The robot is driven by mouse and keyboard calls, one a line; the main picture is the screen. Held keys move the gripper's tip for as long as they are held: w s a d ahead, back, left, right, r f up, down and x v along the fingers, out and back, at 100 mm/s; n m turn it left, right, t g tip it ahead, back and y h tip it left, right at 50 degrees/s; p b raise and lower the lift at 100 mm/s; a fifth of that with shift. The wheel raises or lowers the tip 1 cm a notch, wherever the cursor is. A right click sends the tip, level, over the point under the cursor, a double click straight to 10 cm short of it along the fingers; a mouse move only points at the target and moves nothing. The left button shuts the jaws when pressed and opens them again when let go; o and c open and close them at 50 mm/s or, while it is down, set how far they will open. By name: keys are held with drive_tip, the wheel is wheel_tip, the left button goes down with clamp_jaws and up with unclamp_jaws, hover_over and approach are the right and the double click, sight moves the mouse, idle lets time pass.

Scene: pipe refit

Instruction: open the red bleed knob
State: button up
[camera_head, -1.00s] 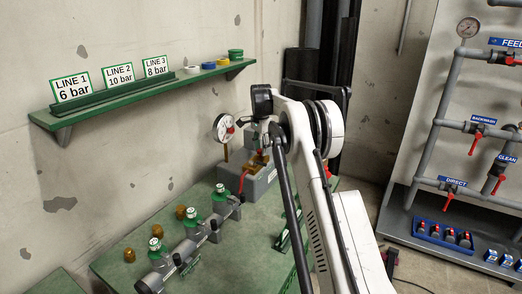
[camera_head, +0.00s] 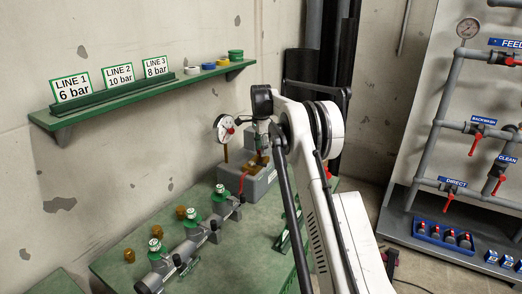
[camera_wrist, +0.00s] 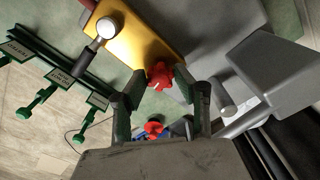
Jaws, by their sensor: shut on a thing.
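The red bleed knob (camera_wrist: 160,74) shows in the wrist view at the edge of a yellow brass-coloured block (camera_wrist: 128,42). My gripper (camera_wrist: 162,88) has a fingertip on either side of the knob and is shut on it. In the head view my gripper (camera_head: 262,142) is over the grey pump unit (camera_head: 262,185) at the far end of the green bench, and the knob cannot be made out there behind the arm.
A round gauge (camera_head: 223,128) stands close left of my gripper, and a red lever (camera_head: 242,182) hangs in front. Several green-capped valves (camera_head: 219,192) line the bench (camera_head: 225,250). A green shelf (camera_head: 150,97) runs along the wall. A pipe panel (camera_head: 445,90) stands at the right.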

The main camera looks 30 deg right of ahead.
drive_tip(key=o, duration=0.9)
drive_tip(key=shift+o, duration=0.2)
drive_tip(key=shift+r, duration=0.15)
wheel_tip(320, 180, up, 12)
